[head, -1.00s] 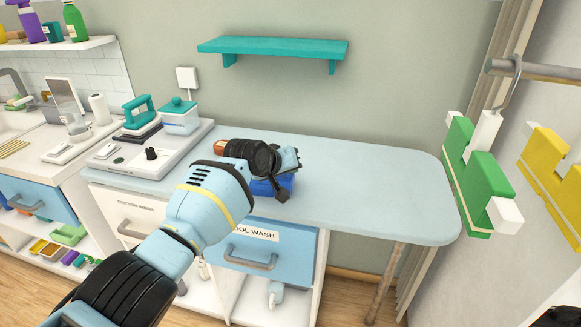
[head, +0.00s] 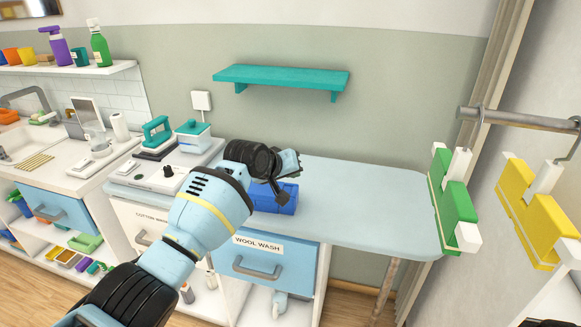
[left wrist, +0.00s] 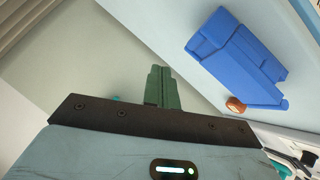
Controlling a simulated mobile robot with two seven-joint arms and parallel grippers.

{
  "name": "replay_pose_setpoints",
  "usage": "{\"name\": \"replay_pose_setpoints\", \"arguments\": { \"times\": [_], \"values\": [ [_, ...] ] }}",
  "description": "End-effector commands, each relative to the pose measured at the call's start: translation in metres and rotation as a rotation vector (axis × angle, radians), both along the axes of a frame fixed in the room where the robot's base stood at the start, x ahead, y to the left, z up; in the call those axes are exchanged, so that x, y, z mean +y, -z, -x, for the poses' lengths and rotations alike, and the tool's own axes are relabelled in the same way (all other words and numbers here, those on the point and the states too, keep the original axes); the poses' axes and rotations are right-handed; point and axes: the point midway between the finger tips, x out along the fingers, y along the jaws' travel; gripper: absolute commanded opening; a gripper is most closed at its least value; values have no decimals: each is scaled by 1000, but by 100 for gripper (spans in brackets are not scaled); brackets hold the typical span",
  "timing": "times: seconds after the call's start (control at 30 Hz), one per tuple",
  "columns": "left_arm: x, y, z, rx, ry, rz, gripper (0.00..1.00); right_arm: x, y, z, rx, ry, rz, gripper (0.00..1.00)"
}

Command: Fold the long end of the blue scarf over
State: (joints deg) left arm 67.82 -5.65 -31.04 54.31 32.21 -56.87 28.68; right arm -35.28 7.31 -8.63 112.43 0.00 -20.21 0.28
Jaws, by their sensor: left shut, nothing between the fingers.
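The blue scarf (head: 275,200) lies as a compact, layered bundle on the pale blue worktop, near its front edge above the wool wash drawer. My left forearm and gripper partly hide it in the head view. In the left wrist view the scarf (left wrist: 240,62) shows at the upper right, with a flatter part toward the lower right. My left gripper (head: 290,163) is above and just behind the scarf. Its green fingers (left wrist: 162,88) are together, empty and apart from the scarf in the wrist view. My right gripper is not in view.
A small brown round thing (left wrist: 236,104) lies beside the scarf. The worktop (head: 375,205) is clear to the right. A teal iron (head: 157,132) and a lidded box (head: 193,136) stand at left. A teal shelf (head: 282,77) is above; green (head: 452,200) and yellow (head: 540,215) items hang at right.

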Motion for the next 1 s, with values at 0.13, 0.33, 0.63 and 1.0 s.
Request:
{"name": "replay_pose_setpoints", "arguments": {
  "times": [0.13,0.33,0.63,1.0],
  "values": [
    [3,-20,15,-7,1,2,0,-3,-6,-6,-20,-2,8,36],
    [6,-24,24,0,-1,1,0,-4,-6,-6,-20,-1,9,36],
    [7,-23,27,2,-1,0,0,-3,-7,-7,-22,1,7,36],
    [37,105,74,-14,-20,13,0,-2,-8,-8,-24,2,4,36]
  ]
}}
